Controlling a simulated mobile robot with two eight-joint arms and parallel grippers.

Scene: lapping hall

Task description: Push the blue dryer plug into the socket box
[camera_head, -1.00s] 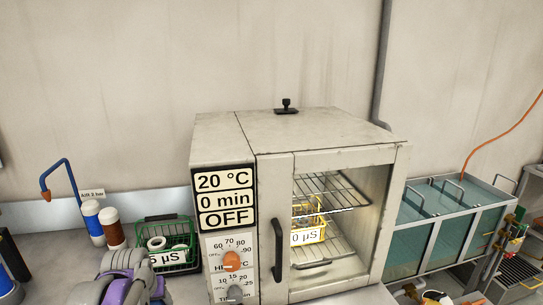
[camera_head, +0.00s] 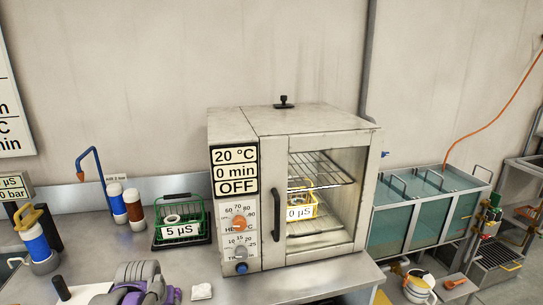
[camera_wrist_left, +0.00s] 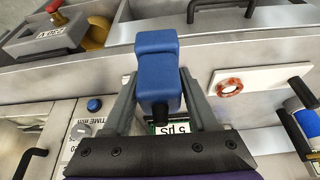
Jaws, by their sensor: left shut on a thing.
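In the left wrist view my left gripper (camera_wrist_left: 160,105) is shut on a blue block-shaped plug (camera_wrist_left: 156,65). The plug sits between the two grey fingers, and its far end sticks out past them. A grey box (camera_wrist_left: 62,40) with an upside-down label that seems to read 230 V is at the top left, apart from the plug; it may be the socket box. In the head view a grey and purple part of my arm shows at the bottom left; the plug cannot be made out there. The dryer (camera_head: 295,125) stands on the bench and its display reads OFF. My right gripper is not in view.
Water tanks (camera_head: 415,232) are at the right. A white plate with a red ring (camera_wrist_left: 229,86) shows in the wrist view.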

